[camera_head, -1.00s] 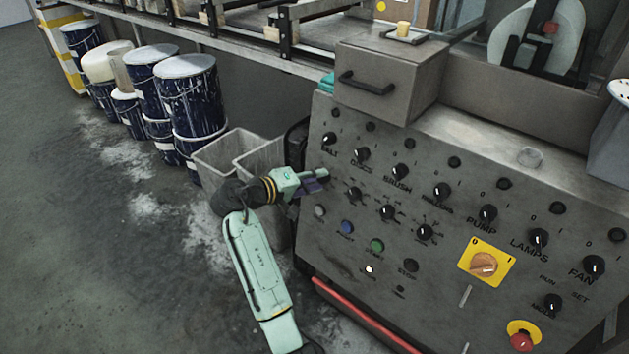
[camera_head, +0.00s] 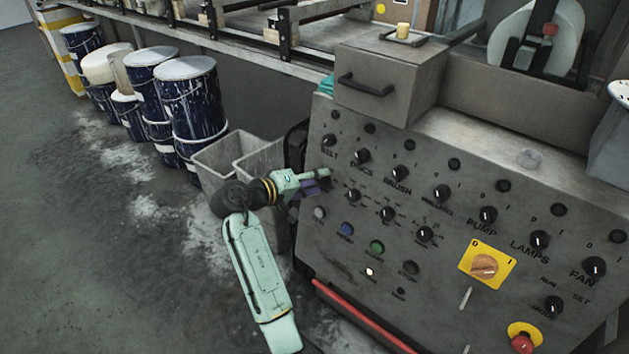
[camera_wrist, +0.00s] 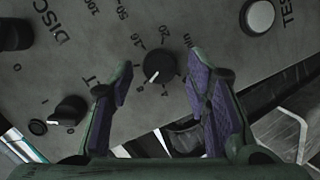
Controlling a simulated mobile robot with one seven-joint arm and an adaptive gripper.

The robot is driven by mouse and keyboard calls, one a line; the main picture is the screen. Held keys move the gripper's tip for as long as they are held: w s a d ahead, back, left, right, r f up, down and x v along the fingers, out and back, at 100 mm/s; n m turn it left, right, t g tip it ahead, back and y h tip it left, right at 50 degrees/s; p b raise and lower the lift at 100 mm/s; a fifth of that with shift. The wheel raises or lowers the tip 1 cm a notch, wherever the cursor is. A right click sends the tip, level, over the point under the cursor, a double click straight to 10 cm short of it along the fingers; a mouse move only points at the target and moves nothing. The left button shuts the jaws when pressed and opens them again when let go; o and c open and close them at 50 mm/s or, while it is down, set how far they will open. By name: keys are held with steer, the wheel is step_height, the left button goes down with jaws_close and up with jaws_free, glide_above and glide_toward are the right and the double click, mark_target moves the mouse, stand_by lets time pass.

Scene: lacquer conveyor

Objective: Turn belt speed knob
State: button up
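The control panel (camera_head: 470,225) is a slanted grey plate with several black knobs. In the wrist view a black knob (camera_wrist: 160,66) with a white pointer line sits inside a numbered scale with a label ending in "MIN"; it looks like the belt speed knob. Its pointer aims at the low numbers. My gripper (camera_wrist: 165,85) is open, with purple-padded fingers on either side of this knob and visible gaps. I cannot tell how far the fingertips are from the panel. In the head view my gripper (camera_head: 322,179) is at the panel's left side and hides this knob.
The BELT switch (camera_wrist: 70,110) and DISC switch (camera_wrist: 14,35) are close by in the wrist view. A white TEST button (camera_wrist: 258,15) is at upper right. Bins (camera_head: 215,158) stand behind my arm. An orange rotary switch (camera_head: 484,265) and red button (camera_head: 522,341) are farther right.

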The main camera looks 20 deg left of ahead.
steer(key=v, duration=1.2)
steer(key=shift+f, duration=0.1)
stand_by(0.4)
